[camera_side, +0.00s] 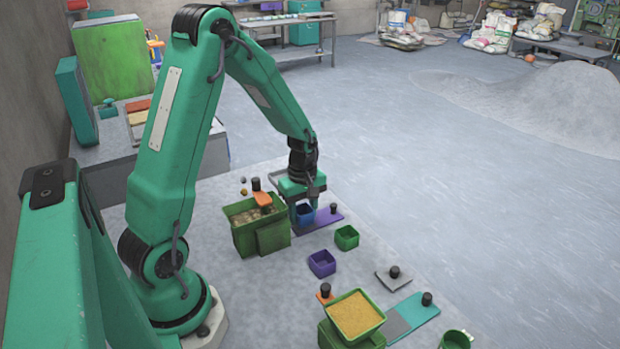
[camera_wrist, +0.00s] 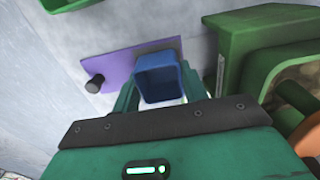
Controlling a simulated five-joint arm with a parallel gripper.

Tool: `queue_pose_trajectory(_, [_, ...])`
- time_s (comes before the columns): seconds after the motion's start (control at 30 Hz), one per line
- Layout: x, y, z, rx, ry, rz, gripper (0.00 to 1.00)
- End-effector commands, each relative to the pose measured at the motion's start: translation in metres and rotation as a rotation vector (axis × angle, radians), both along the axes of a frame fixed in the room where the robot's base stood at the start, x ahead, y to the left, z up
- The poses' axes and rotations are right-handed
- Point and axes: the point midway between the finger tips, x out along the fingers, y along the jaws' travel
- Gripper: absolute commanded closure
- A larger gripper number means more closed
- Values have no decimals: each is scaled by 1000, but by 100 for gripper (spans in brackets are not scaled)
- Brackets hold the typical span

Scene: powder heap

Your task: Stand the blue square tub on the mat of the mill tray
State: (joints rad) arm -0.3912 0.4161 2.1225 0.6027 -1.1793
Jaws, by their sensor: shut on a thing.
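The blue square tub (camera_side: 305,213) is between the fingers of my gripper (camera_side: 306,210), which is shut on it. In the wrist view the tub (camera_wrist: 158,78) sits upright between both fingers (camera_wrist: 160,90), with its open top showing. A purple tray (camera_side: 327,219) with a dark knob lies under and beside the tub. In the wrist view this tray (camera_wrist: 120,67) has a grey mat (camera_wrist: 158,45) at one end, partly hidden by the tub. I cannot tell whether the tub touches the mat. A second tray, teal (camera_side: 415,311), has a grey mat (camera_side: 396,326). No label shows which tray is the mill's.
A green machine (camera_side: 258,238) with an orange lever stands just left of my gripper. A green tub (camera_side: 347,238) and a purple tub (camera_side: 322,264) stand nearby. A grey plate with a knob (camera_side: 393,279) and a powder-filled green hopper (camera_side: 378,308) are nearer the front.

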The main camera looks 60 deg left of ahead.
Motion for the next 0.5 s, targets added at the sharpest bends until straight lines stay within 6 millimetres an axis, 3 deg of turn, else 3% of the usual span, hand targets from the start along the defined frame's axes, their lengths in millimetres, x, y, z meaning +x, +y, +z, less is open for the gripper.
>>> queue_pose_trajectory(0.5, [0,0,-7,0,1,0,79])
